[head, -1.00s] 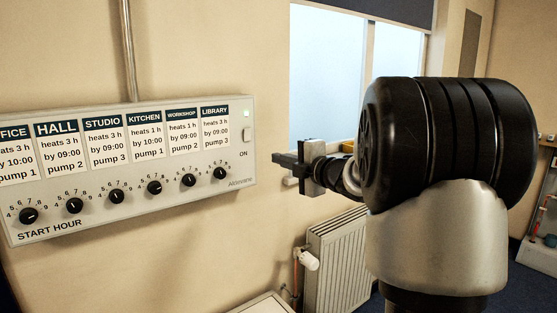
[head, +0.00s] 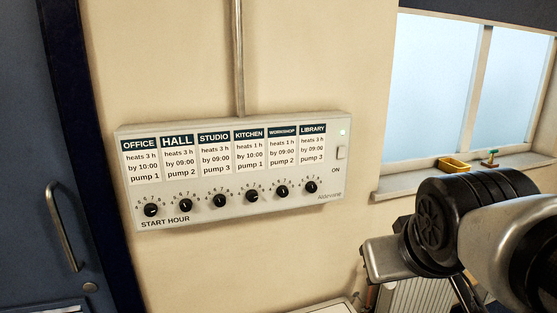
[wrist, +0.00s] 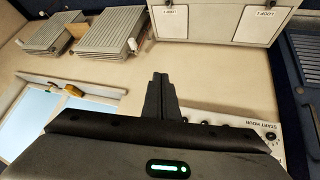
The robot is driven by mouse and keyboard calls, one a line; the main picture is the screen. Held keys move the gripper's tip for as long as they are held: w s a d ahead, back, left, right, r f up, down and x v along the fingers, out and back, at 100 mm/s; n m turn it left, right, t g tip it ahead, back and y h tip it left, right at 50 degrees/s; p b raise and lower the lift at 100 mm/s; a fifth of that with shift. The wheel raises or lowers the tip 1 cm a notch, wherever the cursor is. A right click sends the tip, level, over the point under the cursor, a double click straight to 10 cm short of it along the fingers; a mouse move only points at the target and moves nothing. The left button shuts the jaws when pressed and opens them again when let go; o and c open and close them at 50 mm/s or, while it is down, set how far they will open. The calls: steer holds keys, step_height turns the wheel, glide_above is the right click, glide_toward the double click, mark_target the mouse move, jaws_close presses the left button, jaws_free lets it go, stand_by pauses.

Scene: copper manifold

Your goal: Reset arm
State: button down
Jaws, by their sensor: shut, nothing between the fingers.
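My gripper (wrist: 160,92) shows in the wrist view with its two dark fingers together and nothing between them. It is apart from the wall and the things around it. In the head view my arm (head: 470,220) is folded at the lower right, below the window; I cannot make out the fingertips there. The heating control panel (head: 325,192) is on the wall to the left of my arm, with room labels, a row of start-hour knobs and a green light. Part of the panel, with START HOUR lettering, shows in the wrist view (wrist: 235,125), partly hidden by my gripper.
A blue door (head: 35,150) with a handle is at the far left. The wrist view shows radiators (wrist: 110,32) and a pale cabinet (wrist: 225,22) with LOOP labels.

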steer(key=s+a+f+g+y, duration=0.1)
steer(key=s+a+f+g, duration=0.1)
steer(key=s+a, duration=0.2)
steer(key=shift+s+m+p, duration=0.35)
steer(key=shift+s+m, duration=0.05)
steer(key=shift+s, duration=0.5)
steer(key=shift+a+f, duration=0.1)
